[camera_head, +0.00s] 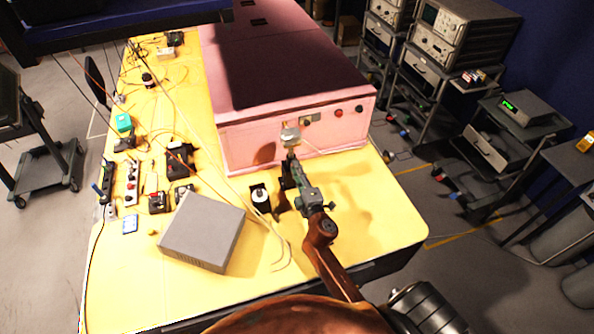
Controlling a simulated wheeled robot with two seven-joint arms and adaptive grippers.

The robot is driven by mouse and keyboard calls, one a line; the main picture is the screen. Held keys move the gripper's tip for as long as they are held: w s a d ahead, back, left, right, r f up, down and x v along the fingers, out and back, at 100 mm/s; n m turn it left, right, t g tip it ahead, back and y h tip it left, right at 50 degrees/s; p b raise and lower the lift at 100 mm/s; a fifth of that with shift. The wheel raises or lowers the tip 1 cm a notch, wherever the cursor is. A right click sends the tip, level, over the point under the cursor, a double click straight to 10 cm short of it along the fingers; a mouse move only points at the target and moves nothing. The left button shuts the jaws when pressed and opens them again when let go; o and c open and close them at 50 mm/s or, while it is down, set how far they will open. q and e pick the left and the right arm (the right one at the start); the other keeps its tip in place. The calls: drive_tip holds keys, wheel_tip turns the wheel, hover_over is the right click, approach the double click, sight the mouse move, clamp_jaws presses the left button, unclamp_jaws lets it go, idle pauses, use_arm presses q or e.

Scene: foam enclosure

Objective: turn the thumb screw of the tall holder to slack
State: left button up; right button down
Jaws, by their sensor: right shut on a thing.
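My right gripper (291,156) reaches up from the bottom of the head view, close to the front face of the pink foam enclosure (240,150). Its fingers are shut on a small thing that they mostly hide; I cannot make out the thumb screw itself. A silvery metal piece (290,134) shows just beyond the fingertips, in front of the enclosure's face. I cannot tell whether it is part of the tall holder. A dark upright part beside the gripper is too small to tell. My left gripper is not in view.
A grey box (203,232) and a small black device with a white round top (260,197) sit left of my right arm on the yellow table (370,222). Several small devices and cables lie along the table's left side. The table's right front is clear.

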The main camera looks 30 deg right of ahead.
drive_tip(key=c, duration=1.8)
unclamp_jaws()
drive_tip(key=shift+o, duration=0.2)
drive_tip(key=v, duration=1.2)
